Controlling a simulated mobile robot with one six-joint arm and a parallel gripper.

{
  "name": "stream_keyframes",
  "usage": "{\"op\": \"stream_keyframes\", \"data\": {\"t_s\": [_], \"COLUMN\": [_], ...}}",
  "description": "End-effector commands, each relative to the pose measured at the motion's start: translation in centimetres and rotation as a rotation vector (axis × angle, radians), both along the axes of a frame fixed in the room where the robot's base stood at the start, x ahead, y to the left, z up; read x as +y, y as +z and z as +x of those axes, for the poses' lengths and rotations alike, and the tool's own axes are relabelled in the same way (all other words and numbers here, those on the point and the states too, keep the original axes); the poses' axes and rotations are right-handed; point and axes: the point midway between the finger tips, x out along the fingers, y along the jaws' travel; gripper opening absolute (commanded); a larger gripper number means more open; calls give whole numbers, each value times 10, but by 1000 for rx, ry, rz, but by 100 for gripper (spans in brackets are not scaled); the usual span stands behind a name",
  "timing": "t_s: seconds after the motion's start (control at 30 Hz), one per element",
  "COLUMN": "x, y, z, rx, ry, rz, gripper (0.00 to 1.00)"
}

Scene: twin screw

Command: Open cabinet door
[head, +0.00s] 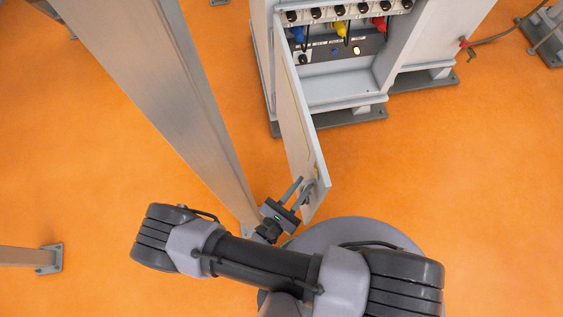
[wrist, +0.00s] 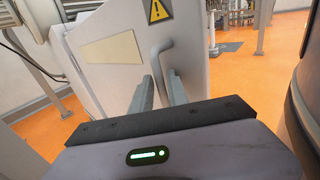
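The cabinet door (head: 292,122) is a pale grey panel. It stands swung wide open from the left side of the grey cabinet (head: 258,50), whose inside shows. In the wrist view the door (wrist: 86,75) has a yellow warning sign and a blank beige plate. Its bent grey handle (wrist: 161,65) is near the free edge. My gripper (head: 302,183) is at the door's free edge. In the wrist view its fingers (wrist: 161,88) stand apart, with the handle between them; whether either finger touches it I cannot tell.
A large grey beam (head: 160,90) slants down close to the left of my gripper. Inside the cabinet are blue, yellow and red connectors (head: 340,29). A post foot (head: 50,258) stands at the lower left. Orange floor is clear right of the door.

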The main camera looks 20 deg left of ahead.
Motion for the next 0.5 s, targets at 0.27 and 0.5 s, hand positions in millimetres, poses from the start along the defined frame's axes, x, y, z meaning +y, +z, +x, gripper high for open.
{"op": "stream_keyframes", "data": {"t_s": [0.27,0.5], "x": [15,43], "y": [2,1], "z": [-34,-104], "rx": [0,0], "ry": [7,7], "rz": [3,5], "gripper": [20,20]}}
